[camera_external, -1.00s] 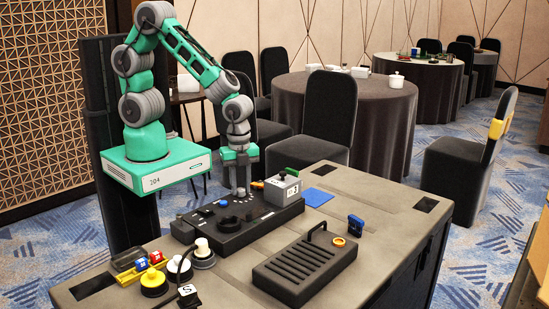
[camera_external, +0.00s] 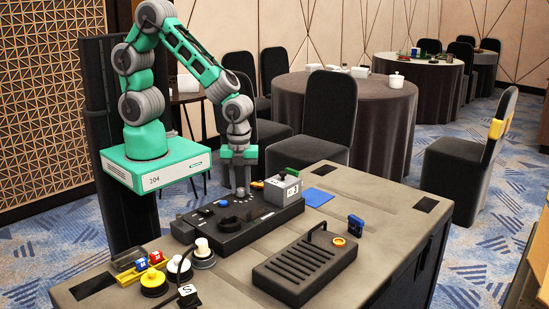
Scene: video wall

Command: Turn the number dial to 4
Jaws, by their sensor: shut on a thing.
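A black control panel (camera_external: 238,238) lies on the table and carries several small controls. My gripper (camera_external: 239,188) points straight down at the panel's back edge, with its fingers shut on a small knob there, which I take to be the number dial (camera_external: 240,193). The fingers hide most of it, and its numbers and pointer are too small to read. A round black knob (camera_external: 229,223) sits nearer on the panel, apart from my gripper.
A grey box with a lever (camera_external: 282,190) stands just right of my gripper. A ribbed black case (camera_external: 305,265) with a handle lies at the front right. Yellow, white and black buttons (camera_external: 153,281) stand at the front left.

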